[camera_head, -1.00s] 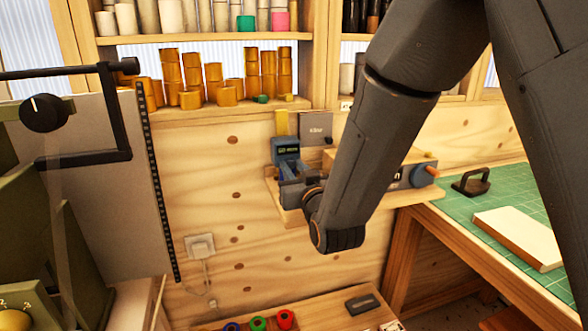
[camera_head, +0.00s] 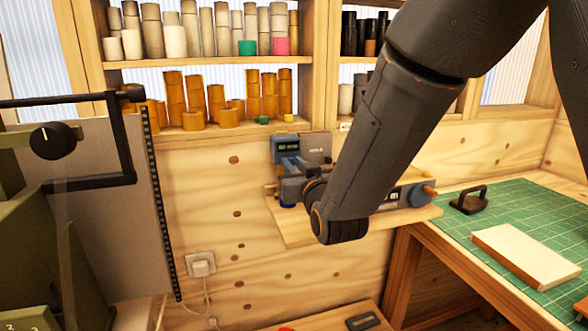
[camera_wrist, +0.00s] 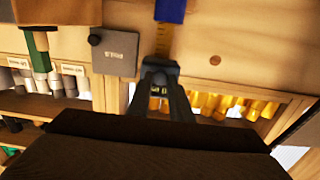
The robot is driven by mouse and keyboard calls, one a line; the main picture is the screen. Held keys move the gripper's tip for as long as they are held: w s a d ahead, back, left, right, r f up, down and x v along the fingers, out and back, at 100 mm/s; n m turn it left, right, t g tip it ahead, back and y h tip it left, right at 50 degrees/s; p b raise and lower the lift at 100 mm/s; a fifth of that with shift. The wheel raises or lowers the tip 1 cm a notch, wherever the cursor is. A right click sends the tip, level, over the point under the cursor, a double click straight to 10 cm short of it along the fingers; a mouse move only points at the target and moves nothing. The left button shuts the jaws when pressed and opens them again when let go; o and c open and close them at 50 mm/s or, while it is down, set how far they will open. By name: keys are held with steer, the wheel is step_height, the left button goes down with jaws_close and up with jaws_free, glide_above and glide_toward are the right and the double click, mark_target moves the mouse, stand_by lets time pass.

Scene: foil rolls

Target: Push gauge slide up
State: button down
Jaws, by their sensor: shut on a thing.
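The gauge slide (camera_head: 287,144), blue-grey with a small green display, sits high on its upright scale beside the dark grey panel (camera_head: 318,150). My gripper (camera_head: 291,186) is at the slide from the front and shut on it. In the wrist view, which is upside down, the gripper fingers (camera_wrist: 165,98) close around the slide (camera_wrist: 158,66). A yellow scale strip (camera_wrist: 164,40) shows between the slide and the blue base (camera_wrist: 171,10). The contact itself is partly hidden by my fingers and wrist.
A wooden shelf (camera_head: 215,133) with several orange rolls is just above the gauge. A grey device with an orange knob (camera_head: 430,191) is to its right, partly behind my arm. The green cutting mat (camera_head: 500,215) and a pale block (camera_head: 525,255) lie farther right.

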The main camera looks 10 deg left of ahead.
steer(key=c, duration=1.6)
jaws_free()
steer(key=shift+r, duration=0.25)
steer(key=shift+s, duration=0.1)
steer(key=b+v, duration=0.2)
steer(key=v, duration=0.5)
steer(key=shift+s+d, duration=0.15)
steer(key=shift+s, duration=0.15)
